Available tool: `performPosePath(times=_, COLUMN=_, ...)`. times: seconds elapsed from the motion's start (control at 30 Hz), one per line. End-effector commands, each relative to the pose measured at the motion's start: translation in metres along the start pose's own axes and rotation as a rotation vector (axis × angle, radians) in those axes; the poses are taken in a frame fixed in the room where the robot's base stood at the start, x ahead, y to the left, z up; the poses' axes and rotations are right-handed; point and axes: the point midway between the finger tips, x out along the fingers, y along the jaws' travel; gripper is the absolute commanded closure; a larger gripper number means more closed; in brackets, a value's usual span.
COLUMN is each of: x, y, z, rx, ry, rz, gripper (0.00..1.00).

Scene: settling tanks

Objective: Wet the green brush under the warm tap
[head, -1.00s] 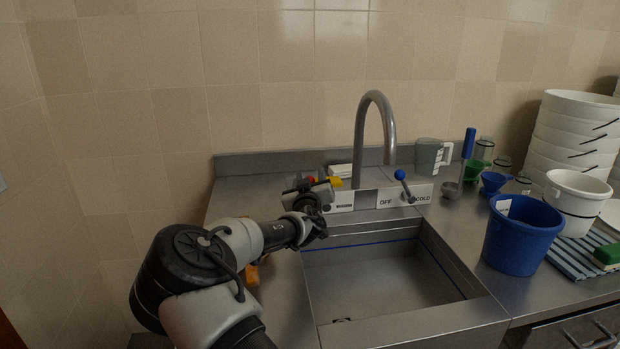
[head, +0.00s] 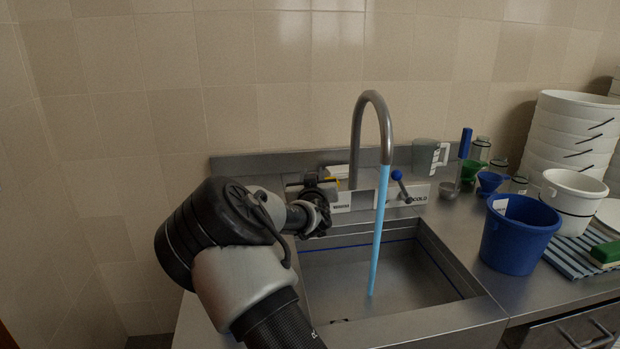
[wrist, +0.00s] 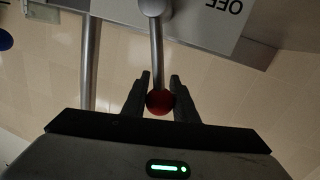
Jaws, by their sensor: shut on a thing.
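My gripper (head: 312,192) is at the left of the tap's control panel. In the wrist view its fingers (wrist: 160,80) are shut on the red ball knob (wrist: 160,102) of a lever. The curved steel tap (head: 357,125) stands behind the sink, and a bright blue stream of water (head: 379,235) falls from it into the basin. The lever with the blue knob (head: 397,174) stands at the right, by the COLD label. A green block with a pale underside (head: 606,253) lies on a striped cloth at the far right; I cannot tell whether it is the brush.
The steel sink (head: 345,285) looks empty apart from the water. A blue bucket (head: 518,235), a white bucket (head: 573,200) and stacked white tubs (head: 572,135) stand on the right counter. A clear jug (head: 427,157) and small funnels stand behind.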

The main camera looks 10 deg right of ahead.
Motion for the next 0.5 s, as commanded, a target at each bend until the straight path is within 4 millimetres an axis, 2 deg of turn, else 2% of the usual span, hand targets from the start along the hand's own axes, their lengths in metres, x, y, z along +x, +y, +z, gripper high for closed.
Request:
performPosePath(times=0.2, x=-0.0003, y=-0.0002, z=0.0013, rx=-0.001, ry=-0.002, rz=0.0, gripper=1.0)
performPosePath(times=0.23, x=-0.0003, y=-0.0003, z=0.0013, rx=-0.001, ry=-0.002, rz=0.0, gripper=0.72)
performPosePath(times=0.3, x=-0.0003, y=-0.0003, z=0.0012, rx=-0.001, ry=-0.002, rz=0.0, gripper=0.61)
performPosePath(times=0.33, x=-0.0003, y=-0.0004, z=0.0011, rx=-0.001, ry=-0.002, rz=0.0, gripper=0.56)
performPosePath(times=0.5, x=-0.0002, y=-0.0003, z=0.0005, rx=-0.001, ry=-0.001, rz=0.0, gripper=0.56)
